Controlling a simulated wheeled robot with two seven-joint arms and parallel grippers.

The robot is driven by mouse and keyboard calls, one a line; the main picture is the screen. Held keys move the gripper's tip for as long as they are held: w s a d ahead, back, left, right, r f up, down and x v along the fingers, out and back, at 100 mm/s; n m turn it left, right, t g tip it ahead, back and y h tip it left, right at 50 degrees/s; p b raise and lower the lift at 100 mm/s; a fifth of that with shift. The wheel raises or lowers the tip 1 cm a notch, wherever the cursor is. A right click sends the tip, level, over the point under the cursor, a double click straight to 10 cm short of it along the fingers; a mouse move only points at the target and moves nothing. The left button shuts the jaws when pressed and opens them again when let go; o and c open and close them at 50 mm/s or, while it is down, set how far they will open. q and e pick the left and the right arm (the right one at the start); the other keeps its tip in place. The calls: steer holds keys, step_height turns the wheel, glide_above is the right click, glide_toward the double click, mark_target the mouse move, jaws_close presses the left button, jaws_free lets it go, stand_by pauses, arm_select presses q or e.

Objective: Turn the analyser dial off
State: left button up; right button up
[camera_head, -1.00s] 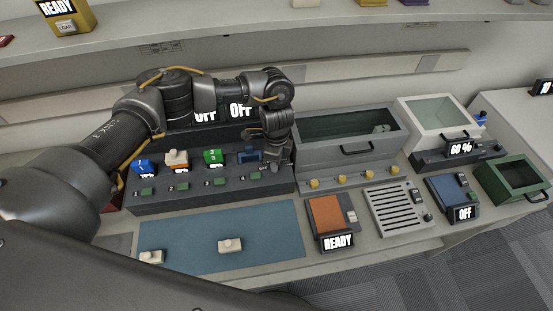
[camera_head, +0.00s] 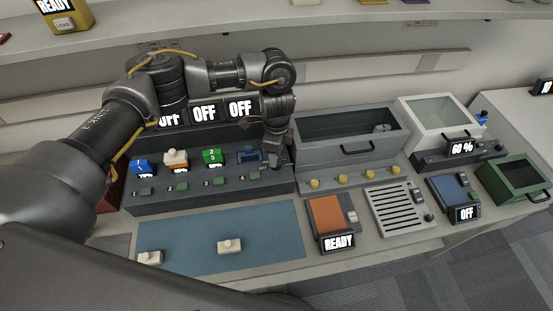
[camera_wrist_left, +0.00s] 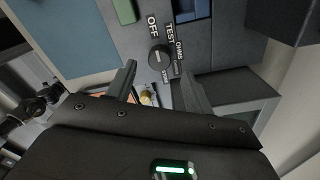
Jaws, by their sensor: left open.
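The analyser dial (camera_wrist_left: 158,57) is a round dark knob on the grey analyser panel, with OFF, TEST and other labels around it in the left wrist view. I cannot tell which label it points at. My left gripper (camera_wrist_left: 159,76) is open there, its two fingertips on either side of the picture just below the dial, and nothing is between them. In the head view the left gripper (camera_head: 277,160) hangs over the right end of the dark analyser (camera_head: 160,203) and hides the dial. My right gripper is not in view.
The analyser's slots hold several coloured modules, with green buttons in front. Three screens behind read OFF, one partly hidden by my arm. A grey bin (camera_head: 310,150) stands close on the gripper's right. A blue mat (camera_head: 190,250) lies in front with two pale blocks.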

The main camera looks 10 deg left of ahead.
arm_select(q)
step_height(320, 180, up, 7)
steer(key=shift+f+b, duration=0.2)
steer(key=shift+b, duration=0.15)
stand_by(0.3)
